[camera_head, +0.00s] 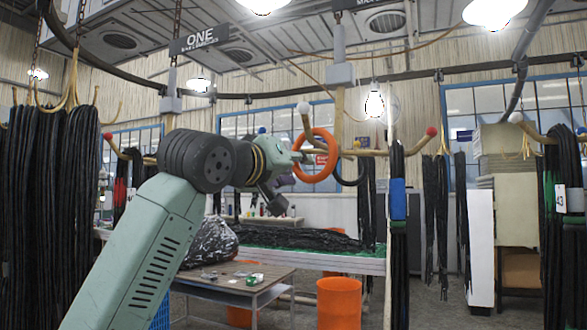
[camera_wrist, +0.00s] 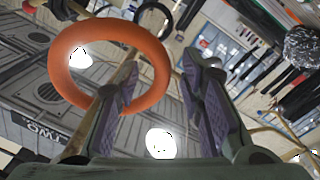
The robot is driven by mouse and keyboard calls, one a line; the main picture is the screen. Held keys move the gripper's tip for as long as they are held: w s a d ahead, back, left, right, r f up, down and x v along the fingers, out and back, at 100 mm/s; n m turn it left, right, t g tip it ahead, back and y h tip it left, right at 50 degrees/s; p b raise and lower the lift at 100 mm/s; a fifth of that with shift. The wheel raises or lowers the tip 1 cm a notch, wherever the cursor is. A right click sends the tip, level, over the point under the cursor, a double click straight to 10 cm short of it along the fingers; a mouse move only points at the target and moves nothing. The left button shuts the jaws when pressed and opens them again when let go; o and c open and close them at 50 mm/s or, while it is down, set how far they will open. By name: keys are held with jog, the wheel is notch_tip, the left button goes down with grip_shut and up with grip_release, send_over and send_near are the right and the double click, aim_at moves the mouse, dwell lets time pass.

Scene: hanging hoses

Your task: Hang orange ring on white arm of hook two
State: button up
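The orange ring (camera_head: 334,150) is upright at hook two, just below and right of the white ball tip of the white arm (camera_head: 304,108). A wooden arm shows within the opening of the ring (camera_wrist: 158,62) in the wrist view. I cannot tell whether the ring's weight rests on the arm. My gripper (camera_head: 291,181) is at the ring's left side. In the wrist view my gripper (camera_wrist: 163,85) has its purple-padded fingers spread wide.
Hook two also has a red-tipped arm (camera_head: 431,132), a blue-tipped arm (camera_head: 262,131) and a yellow-tipped arm (camera_head: 357,144). A dark ring (camera_head: 352,183) hangs just behind the orange one. A lit bulb (camera_head: 374,104) hangs to the right. A low table (camera_head: 235,283) and an orange bin (camera_head: 339,303) stand below.

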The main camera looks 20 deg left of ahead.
jog(key=shift+s, duration=0.1)
jog(key=s+a, duration=0.1)
jog(key=s, duration=1)
jog(key=shift+s+a+f, duration=0.15)
jog(key=shift+s+f, duration=0.1)
jog(key=shift+s, duration=0.15)
